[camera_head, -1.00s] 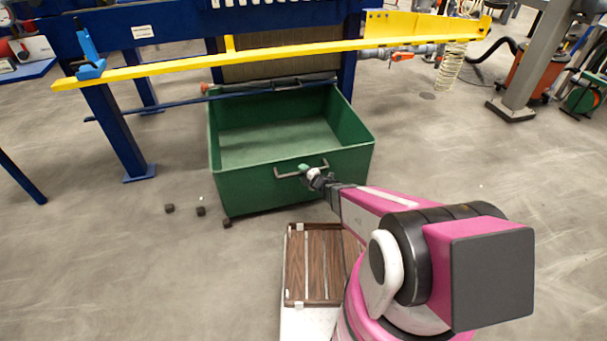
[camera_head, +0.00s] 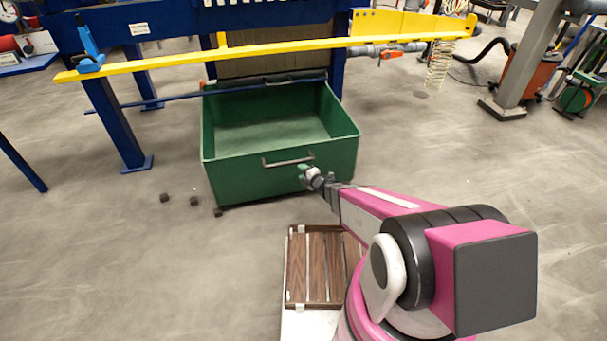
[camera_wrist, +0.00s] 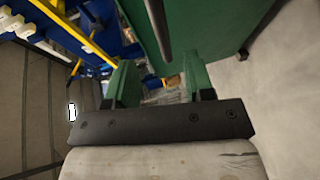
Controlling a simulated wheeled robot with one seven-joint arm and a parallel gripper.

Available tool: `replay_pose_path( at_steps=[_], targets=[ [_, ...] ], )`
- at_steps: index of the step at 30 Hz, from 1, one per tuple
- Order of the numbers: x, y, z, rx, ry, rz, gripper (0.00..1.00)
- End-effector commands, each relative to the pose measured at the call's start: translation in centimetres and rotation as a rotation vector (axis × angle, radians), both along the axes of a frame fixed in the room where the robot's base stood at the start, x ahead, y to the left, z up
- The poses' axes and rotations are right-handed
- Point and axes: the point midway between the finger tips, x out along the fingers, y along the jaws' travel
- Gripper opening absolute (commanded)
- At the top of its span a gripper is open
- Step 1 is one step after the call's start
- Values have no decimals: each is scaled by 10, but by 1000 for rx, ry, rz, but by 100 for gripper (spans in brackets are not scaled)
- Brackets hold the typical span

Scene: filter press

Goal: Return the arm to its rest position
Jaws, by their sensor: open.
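My arm (camera_head: 375,205) reaches forward from the lower right in the head view, over the wooden-slatted tray. My gripper (camera_head: 303,173) is at its far end, in front of the green bin's front wall and just right of and below the bin's handle (camera_head: 287,160). In the wrist view my gripper (camera_wrist: 160,88) shows two green fingers standing apart with nothing between them. The handle (camera_wrist: 158,28) shows there as a dark bar beyond the fingers, apart from them.
The green bin (camera_head: 255,180) stands under the blue press frame (camera_head: 120,120) with its yellow rail (camera_head: 270,53). Several small dark blocks (camera_head: 194,201) lie on the floor left of the bin. The slatted tray (camera_head: 316,270) is below my arm. Floor to the right is open.

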Motion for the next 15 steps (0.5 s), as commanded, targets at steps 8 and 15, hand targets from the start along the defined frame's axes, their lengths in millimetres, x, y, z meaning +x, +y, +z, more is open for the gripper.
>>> replay_pose_path(
  at_steps=[8,15],
  targets=[
    [0,0,0,0,0,0,48],
    [2,-3,3,2,11,-18,48]
  ],
)
